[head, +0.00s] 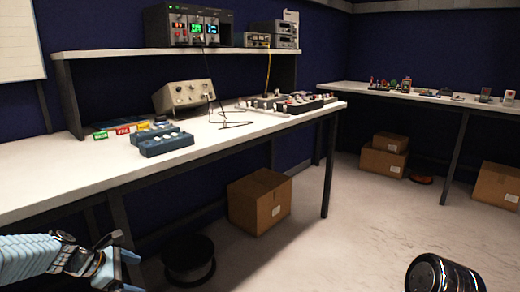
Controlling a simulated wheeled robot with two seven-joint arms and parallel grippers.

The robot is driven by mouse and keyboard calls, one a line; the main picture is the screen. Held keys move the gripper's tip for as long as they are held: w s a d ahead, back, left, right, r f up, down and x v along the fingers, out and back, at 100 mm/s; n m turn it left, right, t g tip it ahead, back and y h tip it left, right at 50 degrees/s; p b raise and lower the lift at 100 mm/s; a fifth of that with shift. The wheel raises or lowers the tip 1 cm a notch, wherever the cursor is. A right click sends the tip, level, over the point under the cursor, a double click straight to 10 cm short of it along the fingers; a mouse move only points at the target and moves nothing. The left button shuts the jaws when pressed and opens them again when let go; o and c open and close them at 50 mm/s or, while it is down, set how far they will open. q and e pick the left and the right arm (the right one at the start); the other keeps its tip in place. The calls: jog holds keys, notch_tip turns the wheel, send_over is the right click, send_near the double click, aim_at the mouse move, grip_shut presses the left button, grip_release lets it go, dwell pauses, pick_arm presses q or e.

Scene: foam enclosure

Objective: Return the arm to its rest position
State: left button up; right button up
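My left arm comes in at the bottom left corner, with light blue segments and a dark wrist. My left gripper (131,272) is low in front of the near workbench, below its front edge and apart from it. Its light blue fingers look spread, with nothing seen between them; the lower part is cut off by the frame edge. A dark, shiny rounded part at the bottom right looks like part of my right arm. My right gripper is not in view.
The near workbench (60,180) holds a blue box (165,143), a beige instrument (183,95) and circuit boards. A second bench (420,98) lies behind. Floor (350,230) at centre right is clear.

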pick_arm(q)
jog(key=s+d+f+m+g+y, duration=0.1)
jog(key=s+d+f+m, duration=0.2)
jog(key=f, duration=0.4)
jog(key=d+f+m+g, duration=0.1)
jog(key=d+f+m, duration=0.1)
jog(key=d+f, duration=0.35)
jog(key=s+d+f+m+g, duration=0.3)
jog(key=s+d+f+m, duration=1.1)
jog(key=s+f, duration=0.4)
jog(key=shift+d+f+m+y, duration=0.15)
jog(key=shift+d+m+y, duration=0.1)
jog(key=shift+m+y, duration=0.05)
